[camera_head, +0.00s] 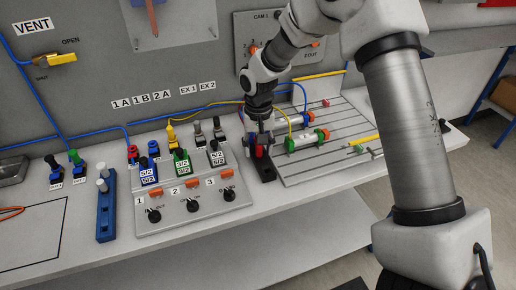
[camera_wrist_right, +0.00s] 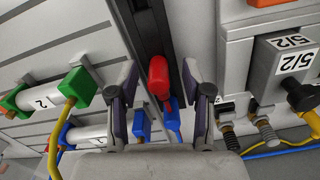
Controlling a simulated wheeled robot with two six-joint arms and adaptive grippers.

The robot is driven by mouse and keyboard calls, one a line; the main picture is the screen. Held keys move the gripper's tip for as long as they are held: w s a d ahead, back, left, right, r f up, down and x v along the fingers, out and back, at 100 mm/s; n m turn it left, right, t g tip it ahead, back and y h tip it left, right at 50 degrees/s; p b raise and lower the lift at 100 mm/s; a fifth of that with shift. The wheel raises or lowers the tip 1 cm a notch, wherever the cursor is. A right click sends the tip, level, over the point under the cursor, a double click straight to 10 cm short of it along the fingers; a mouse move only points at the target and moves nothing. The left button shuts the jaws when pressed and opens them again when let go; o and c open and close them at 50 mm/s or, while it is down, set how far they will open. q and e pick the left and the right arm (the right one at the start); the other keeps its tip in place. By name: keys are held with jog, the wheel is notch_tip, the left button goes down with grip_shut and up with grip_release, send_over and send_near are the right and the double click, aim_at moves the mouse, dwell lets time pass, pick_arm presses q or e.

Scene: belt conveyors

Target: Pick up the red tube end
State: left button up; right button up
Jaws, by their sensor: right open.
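The red tube end (camera_wrist_right: 158,76) stands out from a dark narrow holder (camera_wrist_right: 144,30), between the two fingers of my right gripper (camera_wrist_right: 159,82) in the wrist view. In the head view the red tube end (camera_head: 260,151) shows just under my right gripper (camera_head: 258,138), at the holder (camera_head: 265,173). The right gripper is open, with a gap on each side of the red piece; no contact is visible. Blue pieces (camera_wrist_right: 172,116) show close behind the red one, partly hidden. My left gripper is not in view.
The valve panel (camera_head: 190,209) with valves and knobs lies left of the holder. A slotted plate (camera_head: 345,130) with cylinders (camera_head: 307,141) lies to the right. Blue and yellow tubes run nearby. A blue block (camera_head: 106,212) stands at the left.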

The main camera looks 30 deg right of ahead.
jog(key=shift+s+r, duration=0.25)
jog(key=shift+s, duration=0.05)
jog(key=shift+c, duration=0.3)
jog(key=c, duration=0.6)
grip_shut()
jog(key=shift+w+r, duration=0.15)
jog(key=shift+r, duration=0.2)
jog(key=r, duration=0.1)
jog(key=r+b, duration=0.1)
jog(key=shift+s+a+r, duration=0.1)
jog(key=shift+s+r, duration=0.2)
jog(key=shift+r, duration=0.05)
jog(key=s+a+r, duration=0.1)
jog(key=s+a, duration=0.1)
jog(key=s, duration=0.4)
jog(key=s+a+r, duration=0.2)
jog(key=s, duration=0.5)
jog(key=shift+a+r, duration=0.3)
